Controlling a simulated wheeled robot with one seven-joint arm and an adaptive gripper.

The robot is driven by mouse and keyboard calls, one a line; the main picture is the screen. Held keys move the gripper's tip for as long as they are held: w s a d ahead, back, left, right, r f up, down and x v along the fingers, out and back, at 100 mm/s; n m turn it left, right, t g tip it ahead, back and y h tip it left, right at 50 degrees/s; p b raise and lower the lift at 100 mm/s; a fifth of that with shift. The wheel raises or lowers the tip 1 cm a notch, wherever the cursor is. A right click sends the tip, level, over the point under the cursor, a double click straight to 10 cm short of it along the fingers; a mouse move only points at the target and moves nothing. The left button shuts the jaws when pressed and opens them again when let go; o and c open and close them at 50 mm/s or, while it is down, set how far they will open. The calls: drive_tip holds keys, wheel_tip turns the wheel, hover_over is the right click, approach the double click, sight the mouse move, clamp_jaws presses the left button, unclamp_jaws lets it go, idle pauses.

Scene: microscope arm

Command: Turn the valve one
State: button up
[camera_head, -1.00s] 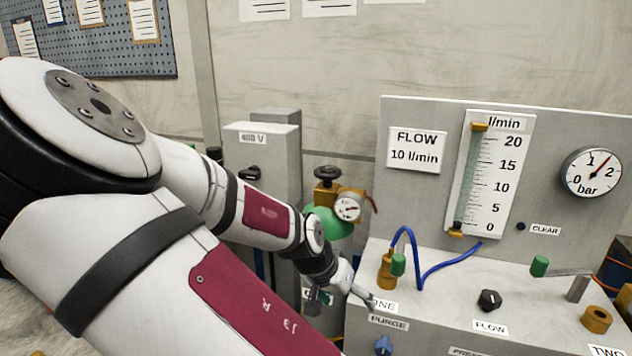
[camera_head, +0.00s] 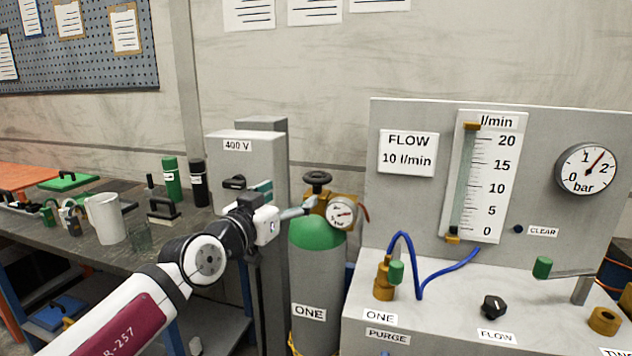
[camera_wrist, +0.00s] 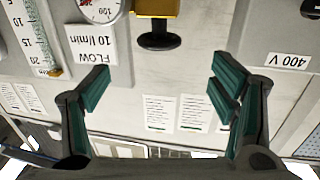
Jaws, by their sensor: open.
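A grey cylinder with a green shoulder, labelled ONE (camera_head: 315,285), stands left of the panel bench. Its black round valve handle (camera_head: 317,177) sits on top of a brass block with a round gauge (camera_head: 341,212). In the wrist view, which is upside down, the black handle (camera_wrist: 159,40) lies ahead, between the lines of my fingers and beyond their tips. My gripper (camera_head: 288,198) is open and empty, just left of the brass block; it also shows in the wrist view (camera_wrist: 160,75). A brass fitting with a green handle (camera_head: 396,272) stands on the bench above another ONE label.
A grey 400 V box (camera_head: 240,150) stands close behind my gripper. The gauge panel (camera_head: 400,205) rises to the right, with a blue hose (camera_head: 418,270) before it. A workbench with a white mug (camera_head: 105,218) is at left.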

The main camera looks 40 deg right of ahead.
sight(317, 175)
drive_tip(key=x, duration=1.2)
drive_tip(key=shift+w+d, duration=0.15)
drive_tip(key=shift+d, duration=0.25)
drive_tip(key=shift+c, duration=0.4)
drive_tip(key=c, duration=1.1)
